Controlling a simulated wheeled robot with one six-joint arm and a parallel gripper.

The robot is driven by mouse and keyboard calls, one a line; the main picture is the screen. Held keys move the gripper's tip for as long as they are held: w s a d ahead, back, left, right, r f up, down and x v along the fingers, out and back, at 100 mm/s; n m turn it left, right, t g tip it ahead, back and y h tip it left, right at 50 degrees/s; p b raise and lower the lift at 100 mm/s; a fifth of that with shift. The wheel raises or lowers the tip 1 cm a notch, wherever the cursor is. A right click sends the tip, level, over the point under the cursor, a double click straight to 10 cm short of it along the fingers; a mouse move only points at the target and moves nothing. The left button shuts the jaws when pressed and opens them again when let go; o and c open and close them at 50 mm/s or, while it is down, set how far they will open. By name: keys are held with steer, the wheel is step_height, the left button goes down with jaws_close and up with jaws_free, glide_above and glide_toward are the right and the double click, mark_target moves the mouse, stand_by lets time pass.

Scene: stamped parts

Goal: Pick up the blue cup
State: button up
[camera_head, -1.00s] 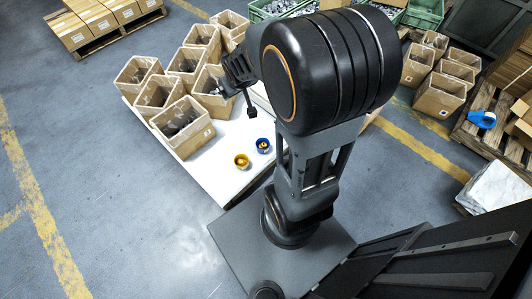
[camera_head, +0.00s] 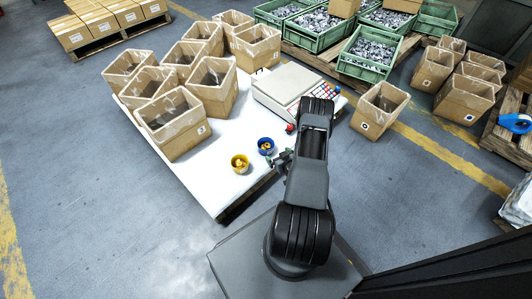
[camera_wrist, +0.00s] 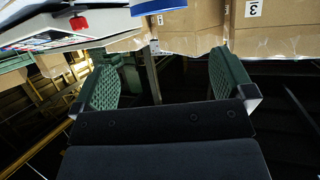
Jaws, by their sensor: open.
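The blue cup (camera_head: 265,145) stands on the white table near its front right edge, with small yellow content inside. A yellow cup (camera_head: 240,163) stands just left of it and nearer to me. My gripper (camera_head: 283,158) is small and partly hidden by my arm, just right of the blue cup and apart from the yellow one. In the wrist view, the two green fingers of my gripper (camera_wrist: 165,88) are spread wide with nothing between them. A blue and white shape shows at the top of that view; I cannot tell whether it is the cup.
A scale with a keypad (camera_head: 283,88) stands behind the cups, with a red item (camera_head: 290,128) at its front. Several lined cardboard boxes (camera_head: 172,125) fill the table's left and back. Green crates of metal parts (camera_head: 367,55) stand behind. The white table top (camera_head: 210,180) is bare left of the yellow cup.

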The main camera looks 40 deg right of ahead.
mark_target(271, 150)
steer(key=b+x, duration=0.1)
steer(key=x, duration=0.2)
steer(key=f+b+x, duration=0.1)
steer(key=b+x, duration=0.1)
steer(key=x, duration=0.2)
steer(key=shift+w+f, duration=0.1)
steer(key=b+x, duration=0.3)
steer(key=x, duration=0.1)
steer(key=shift+w+d+f, duration=0.15)
steer(key=shift+w, duration=0.15)
steer(key=shift+w+d+b, duration=0.1)
steer(key=shift+w+b, duration=0.2)
steer(key=shift+w, duration=0.3)
steer(key=c, duration=0.8)
